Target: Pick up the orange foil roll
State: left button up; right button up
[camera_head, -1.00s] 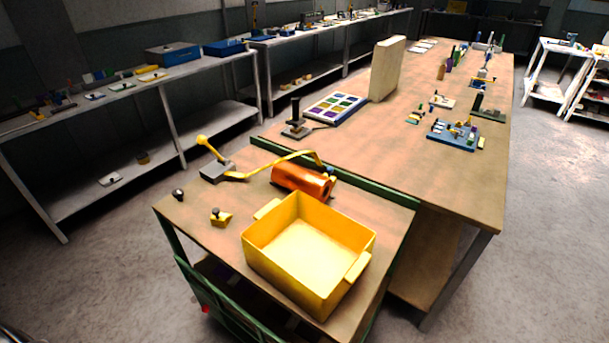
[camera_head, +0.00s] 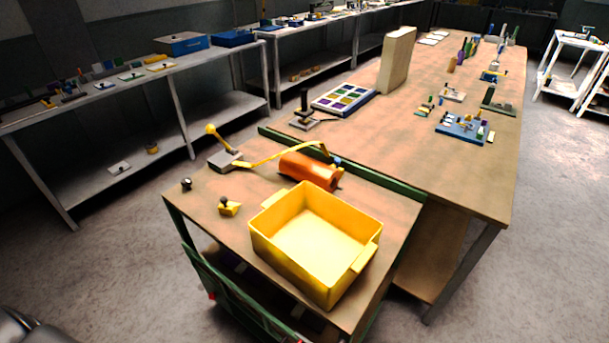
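The orange foil roll (camera_head: 309,171) lies on its side on the wooden top of the green-framed cart, just behind the yellow bin. A yellow strap or arm (camera_head: 290,153) runs from a grey block to behind the roll. Neither of my grippers shows in the head view. A grey rounded part, maybe mine, shows at the lower left corner.
An empty yellow bin (camera_head: 257,240) stands in front of the roll. A grey block with a yellow-knobbed lever (camera_head: 224,159), a small yellow piece (camera_head: 229,208) and a black knob (camera_head: 186,184) are on the cart's left. A long workbench (camera_head: 420,150) adjoins behind. Floor is clear at left.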

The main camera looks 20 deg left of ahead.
aim_at(297, 166)
jog(key=k, duration=0.45)
jog(key=u, duration=2.3)
jog(key=i, duration=1.7)
jog(key=z, duration=3.25)
